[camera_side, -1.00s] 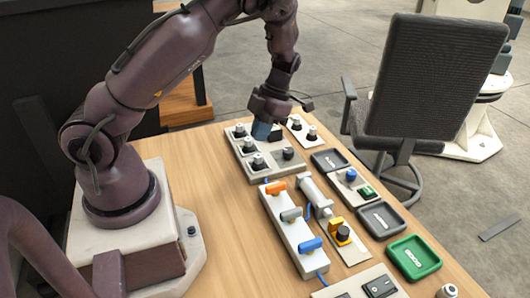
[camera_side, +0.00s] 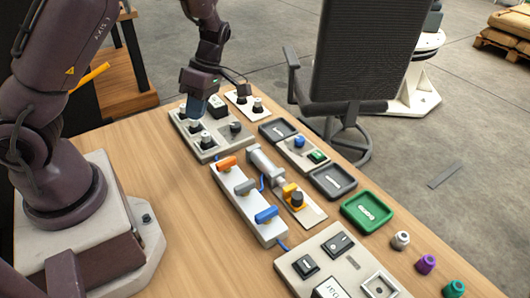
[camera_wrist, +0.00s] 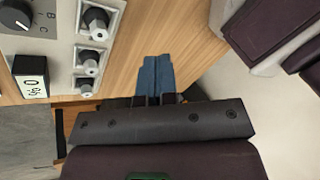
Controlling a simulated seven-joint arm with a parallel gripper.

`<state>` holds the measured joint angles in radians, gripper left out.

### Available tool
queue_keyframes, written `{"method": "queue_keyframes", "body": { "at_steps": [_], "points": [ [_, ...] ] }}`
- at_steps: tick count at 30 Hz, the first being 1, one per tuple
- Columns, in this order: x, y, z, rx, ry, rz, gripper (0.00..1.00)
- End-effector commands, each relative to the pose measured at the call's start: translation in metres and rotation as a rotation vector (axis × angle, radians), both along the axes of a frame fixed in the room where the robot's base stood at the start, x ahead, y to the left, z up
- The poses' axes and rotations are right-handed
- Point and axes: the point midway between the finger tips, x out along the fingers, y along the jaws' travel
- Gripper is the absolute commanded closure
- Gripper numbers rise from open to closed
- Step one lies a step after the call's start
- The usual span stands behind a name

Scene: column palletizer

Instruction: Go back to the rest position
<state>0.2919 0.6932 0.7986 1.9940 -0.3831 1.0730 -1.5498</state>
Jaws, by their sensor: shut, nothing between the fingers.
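My gripper (camera_side: 195,104) is at the far end of the table, in front of or over the grey knob panel (camera_side: 210,153). Its two blue fingers are together and hold nothing. In the wrist view the shut fingers (camera_wrist: 155,76) show against bare wood, to the right of a row of black-and-silver knobs (camera_wrist: 95,20). They look apart from the knobs there. Part of the panel behind the fingers is hidden in the side view. The height of the fingertips over the panel is hard to tell.
A block with orange, grey and blue levers (camera_side: 247,205) stands mid-table. A green tray (camera_side: 367,212), dark trays (camera_side: 333,181) and a switch panel (camera_side: 330,255) lie nearby. An office chair (camera_side: 352,60) stands beyond the edge.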

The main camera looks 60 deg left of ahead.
Motion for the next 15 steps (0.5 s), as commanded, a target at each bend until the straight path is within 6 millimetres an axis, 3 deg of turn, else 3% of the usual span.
{"method": "queue_keyframes", "body": {
  "at_steps": [7,11,15],
  "points": [
    [-0.013,-0.054,0.046,-0.378,-0.221,-0.886,1.0],
    [-0.023,-0.078,0.078,-0.45,-0.347,-1.345,1.0],
    [-0.037,-0.098,0.113,-0.413,-0.442,-1.784,1.0]
  ]
}}
